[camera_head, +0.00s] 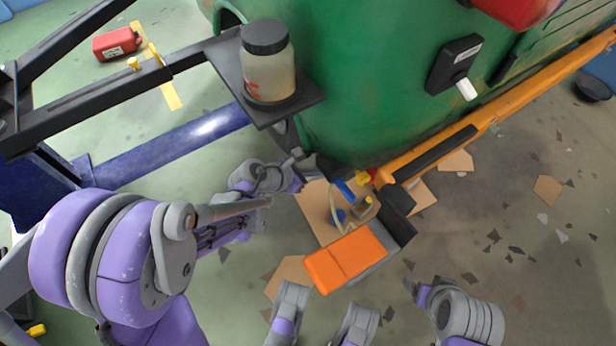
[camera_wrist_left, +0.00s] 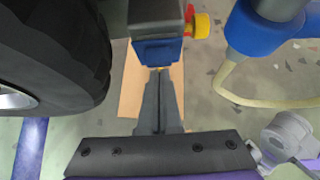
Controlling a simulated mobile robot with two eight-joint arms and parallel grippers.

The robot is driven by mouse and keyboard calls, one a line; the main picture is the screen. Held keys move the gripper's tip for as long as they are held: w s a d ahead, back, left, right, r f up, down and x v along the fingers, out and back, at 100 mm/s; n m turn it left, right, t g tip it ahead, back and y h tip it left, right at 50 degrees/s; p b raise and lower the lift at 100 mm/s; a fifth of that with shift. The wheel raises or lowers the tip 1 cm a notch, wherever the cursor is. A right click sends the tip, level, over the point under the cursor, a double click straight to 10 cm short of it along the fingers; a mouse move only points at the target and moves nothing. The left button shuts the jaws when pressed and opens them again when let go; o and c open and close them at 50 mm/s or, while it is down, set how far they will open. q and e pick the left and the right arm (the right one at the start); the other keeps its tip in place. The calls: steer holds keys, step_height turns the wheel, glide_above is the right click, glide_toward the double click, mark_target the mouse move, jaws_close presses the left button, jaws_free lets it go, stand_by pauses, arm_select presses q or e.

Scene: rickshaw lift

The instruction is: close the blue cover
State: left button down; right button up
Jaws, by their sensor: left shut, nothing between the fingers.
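The blue cover (camera_wrist_left: 165,50) is at the end of a grey box in the left wrist view, beside a yellow and red knob (camera_wrist_left: 197,24). A blue part that looks like this cover (camera_head: 345,189) shows in the head view. My left gripper (camera_wrist_left: 158,78) is shut and empty, its fingertips just under the cover's lower edge; I cannot tell whether they touch. In the head view the left gripper (camera_head: 301,178) points at the cover from the left. My right arm's end (camera_head: 418,290) is at the lower right; its finger opening cannot be made out.
A blue fitting with a pale hose (camera_wrist_left: 230,85) is right of the cover. A black tyre (camera_wrist_left: 50,60) is close on the left. An orange box (camera_head: 345,260) is below the cover, the green tank (camera_head: 370,80) above. A jar (camera_head: 268,65) stands on a dark shelf.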

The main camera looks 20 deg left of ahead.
stand_by(0.3)
arm_select(q)
steer(key=shift+w+d+r+p, duration=0.3)
steer(key=shift+w+d+r, duration=0.15)
steer(key=shift+w+r, duration=0.2)
